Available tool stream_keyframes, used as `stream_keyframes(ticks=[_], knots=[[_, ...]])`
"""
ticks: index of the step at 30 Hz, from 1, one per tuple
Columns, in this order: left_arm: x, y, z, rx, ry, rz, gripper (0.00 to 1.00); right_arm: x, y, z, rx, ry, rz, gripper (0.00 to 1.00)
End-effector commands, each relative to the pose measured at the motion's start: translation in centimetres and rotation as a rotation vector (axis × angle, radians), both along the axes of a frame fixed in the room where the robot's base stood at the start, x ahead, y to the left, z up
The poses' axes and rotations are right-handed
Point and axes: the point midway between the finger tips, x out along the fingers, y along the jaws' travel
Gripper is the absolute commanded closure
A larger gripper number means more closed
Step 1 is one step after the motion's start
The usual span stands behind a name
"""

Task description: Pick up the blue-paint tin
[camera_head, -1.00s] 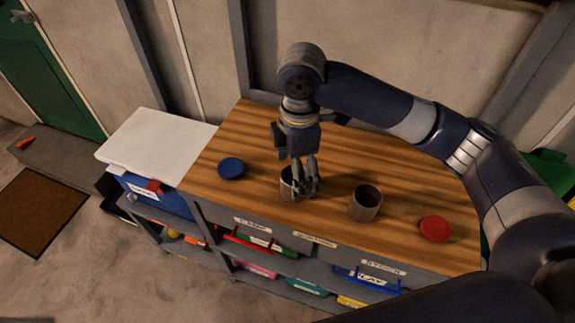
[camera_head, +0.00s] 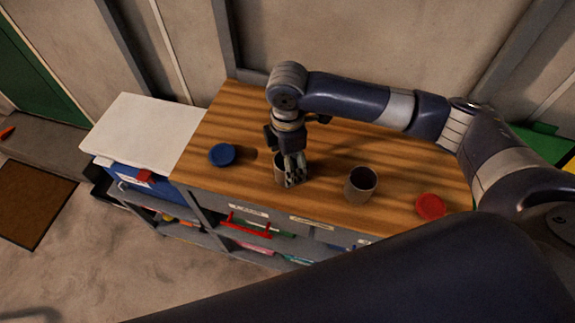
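Two open grey-brown tins stand upright on the wooden worktop (camera_head: 330,205). The left tin (camera_head: 279,174) is nearer the blue lid (camera_head: 221,155); the right tin (camera_head: 361,184) is nearer the red lid (camera_head: 430,206). The colour of the paint inside either tin cannot be made out. My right gripper (camera_head: 293,180) points down at the left tin, its fingers overlapping the tin's mouth and right side. The fingers look close together, but whether they grip the wall cannot be told. My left gripper is not in view.
A white-topped blue box (camera_head: 145,132) stands left of the worktop. Shelves with a red-handled bin (camera_head: 245,228) lie below its front edge. A wall stands close behind. The worktop between the right tin and the red lid is clear.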

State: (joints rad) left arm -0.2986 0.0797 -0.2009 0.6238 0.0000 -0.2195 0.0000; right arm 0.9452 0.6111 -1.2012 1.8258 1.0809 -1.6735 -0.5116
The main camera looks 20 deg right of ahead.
Motion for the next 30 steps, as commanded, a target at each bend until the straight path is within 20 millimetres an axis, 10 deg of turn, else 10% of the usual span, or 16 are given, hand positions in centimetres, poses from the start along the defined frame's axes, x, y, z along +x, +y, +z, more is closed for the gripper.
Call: stream_keyframes(ticks=[11, 18, 30], knots=[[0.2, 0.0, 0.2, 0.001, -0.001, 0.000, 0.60, 0.0, 0.0, -1.5, 0.000, -0.002, 0.001, 0.20], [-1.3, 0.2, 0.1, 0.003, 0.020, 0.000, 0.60, 0.0, 0.0, -1.5, 0.000, -0.002, 0.001, 0.72], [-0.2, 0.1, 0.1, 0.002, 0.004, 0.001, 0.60, 0.1, 0.1, -1.2, 0.001, -0.004, 0.001, 0.76]])
